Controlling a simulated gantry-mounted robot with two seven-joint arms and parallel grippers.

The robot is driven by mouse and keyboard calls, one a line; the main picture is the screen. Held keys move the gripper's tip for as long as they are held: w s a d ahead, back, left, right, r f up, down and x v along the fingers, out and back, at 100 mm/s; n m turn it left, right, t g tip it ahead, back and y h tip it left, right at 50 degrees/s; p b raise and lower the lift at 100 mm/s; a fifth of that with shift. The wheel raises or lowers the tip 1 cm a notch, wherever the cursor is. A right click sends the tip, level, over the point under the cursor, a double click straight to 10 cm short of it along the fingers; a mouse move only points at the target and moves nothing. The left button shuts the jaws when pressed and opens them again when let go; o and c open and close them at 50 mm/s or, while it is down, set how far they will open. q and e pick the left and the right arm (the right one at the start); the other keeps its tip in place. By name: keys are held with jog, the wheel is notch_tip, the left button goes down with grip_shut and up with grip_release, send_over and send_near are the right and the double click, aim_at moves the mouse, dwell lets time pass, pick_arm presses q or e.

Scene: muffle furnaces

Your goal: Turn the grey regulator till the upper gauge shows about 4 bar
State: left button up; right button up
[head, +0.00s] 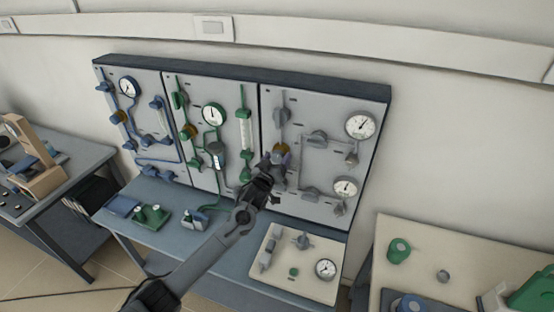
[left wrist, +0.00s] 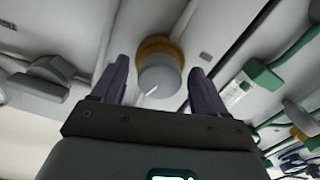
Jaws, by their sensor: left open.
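The grey regulator shows in the left wrist view (left wrist: 158,82) as a round grey knob with a white mark and a brass-coloured collar behind it. It is on the right-hand grey panel (head: 316,103). My left gripper (head: 279,159) is in front of it in the head view and partly hides it. In the left wrist view its two dark fingers (left wrist: 160,85) are open, one on each side of the knob, with gaps visible. The upper gauge (head: 360,125) is at the panel's upper right; its reading is too small to tell. My right gripper is not in view.
A lower gauge (head: 345,187) and grey valves (head: 317,137) share the panel. A green-fitted panel (head: 203,92) and a blue-fitted panel stand to the left. A beige board (head: 284,288) with fittings lies on the blue bench (head: 238,256) below.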

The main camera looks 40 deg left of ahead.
pick_arm(q)
jog(key=shift+w+a, duration=0.1)
jog(key=shift+w, duration=0.15)
jog(key=c, duration=1)
jog(key=shift+r+m+p, duration=0.1)
jog(key=shift+m+p, duration=0.25)
jog(key=shift+m, duration=0.35)
jog(key=shift+c, duration=0.2)
jog(key=shift+m, duration=0.9)
jog(key=o, duration=1)
jog(key=shift+o, duration=0.2)
jog(key=v, duration=1)
jog(key=shift+s, duration=0.4)
